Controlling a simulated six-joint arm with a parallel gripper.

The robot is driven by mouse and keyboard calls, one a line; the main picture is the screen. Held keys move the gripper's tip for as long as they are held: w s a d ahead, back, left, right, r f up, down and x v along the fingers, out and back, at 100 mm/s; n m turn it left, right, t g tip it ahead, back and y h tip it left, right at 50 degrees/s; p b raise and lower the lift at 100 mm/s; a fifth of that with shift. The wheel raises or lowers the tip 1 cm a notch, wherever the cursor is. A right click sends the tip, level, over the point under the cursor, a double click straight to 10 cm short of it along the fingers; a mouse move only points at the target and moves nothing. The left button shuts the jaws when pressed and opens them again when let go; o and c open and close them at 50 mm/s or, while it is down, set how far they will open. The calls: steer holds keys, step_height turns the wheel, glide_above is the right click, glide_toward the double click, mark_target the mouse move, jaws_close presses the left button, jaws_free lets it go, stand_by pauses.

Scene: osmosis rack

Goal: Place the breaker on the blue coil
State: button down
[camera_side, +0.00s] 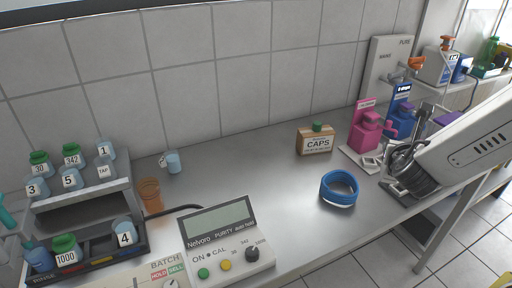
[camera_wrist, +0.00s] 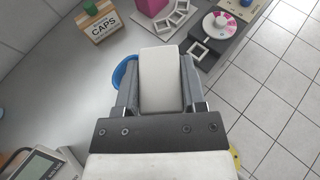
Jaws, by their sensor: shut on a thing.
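The blue coil (camera_side: 339,188) lies flat on the steel bench, right of centre in the side view. In the wrist view, part of the coil (camera_wrist: 121,72) shows left of my gripper (camera_wrist: 160,62), partly hidden by the left finger. My gripper is shut on a pale, round-edged thing (camera_wrist: 162,82). I cannot tell for sure whether it is the breaker. In the side view, my gripper (camera_side: 402,160) is to the right of the coil, near the bench's front edge. The held thing is hard to make out there.
A CAPS box (camera_side: 316,139) stands behind the coil. Pink (camera_side: 364,130) and blue (camera_side: 400,105) dispensers stand near my gripper. A purity meter (camera_side: 228,240) is at front centre. A small pale-blue cup (camera_side: 172,162) and an orange cup (camera_side: 149,194) stand near the cup rack (camera_side: 85,196). The bench between is clear.

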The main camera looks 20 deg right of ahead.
steer(key=w+f, duration=0.9)
steer(key=w, duration=0.4)
steer(key=shift+w+d+f, duration=0.15)
steer(key=shift+w+d, duration=0.1)
steer(key=shift+d, duration=0.1)
steer(key=shift+w+f, duration=0.1)
steer(key=shift+w+f, duration=0.2)
steer(key=shift+f, duration=1.55)
steer(key=shift+f, duration=0.15)
steer(key=shift+c, duration=0.8)
jaws_free()
